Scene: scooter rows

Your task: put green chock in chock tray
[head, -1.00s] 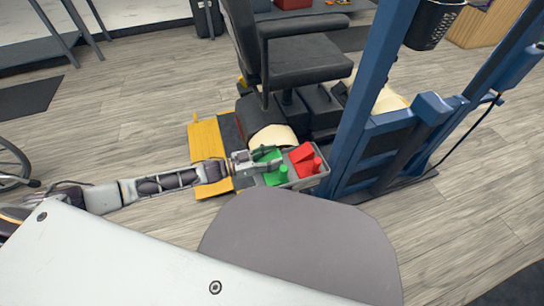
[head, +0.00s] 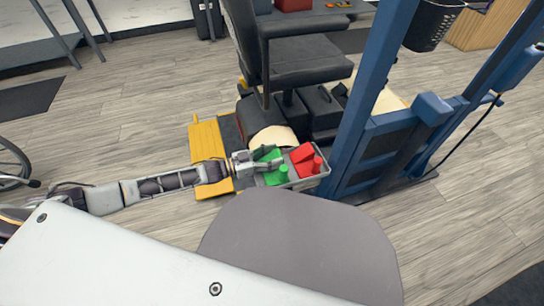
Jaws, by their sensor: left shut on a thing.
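The green chock (head: 276,177) is at the left half of the grey chock tray (head: 312,184), low among its walls. Whether it rests on the tray floor I cannot tell. My left gripper (head: 262,161) reaches in from the left and is shut on the green chock; its fingers hide part of it. A red chock (head: 305,159) sits in the right half of the tray, beside the green one. My right gripper does not show.
A scooter with a black seat (head: 305,62) stands just behind the tray. A blue lift frame (head: 370,120) rises at the right. A yellow ramp plate (head: 207,145) lies left of the scooter. Open wooden floor lies to the left.

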